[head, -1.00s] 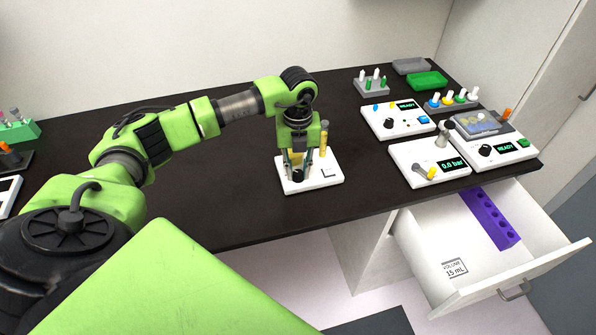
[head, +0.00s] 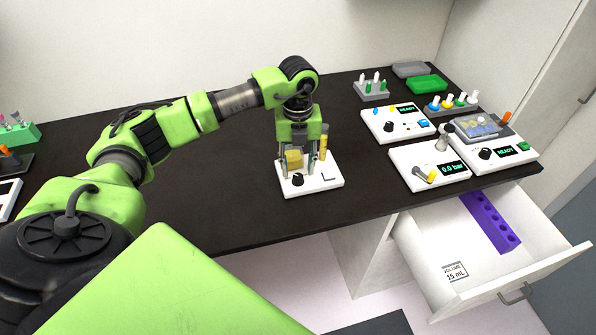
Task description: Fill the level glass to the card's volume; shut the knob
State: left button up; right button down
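A white unit (head: 327,179) stands on the dark bench with a black knob (head: 297,180) at its front. A slim upright glass with yellow in it (head: 323,148), likely the level glass, rises at its right rear; its exact level is too small to read. A yellow block-like part (head: 294,160) shows behind the knob. My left gripper (head: 297,170) points down over the unit, its fingers spread on either side of the knob and a little above it, holding nothing visible. My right gripper is not in view.
The white drawer (head: 432,235) stands open at the right, with a purple rack (head: 492,222) inside. A unit showing 0.0 bar (head: 408,161) and two units reading READY (head: 382,118) stand at the right of the bench.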

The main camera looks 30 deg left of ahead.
aim_at(298, 176)
pick_arm(q)
notch_tip(298, 176, up, 9)
dwell(0.3)
dwell(0.4)
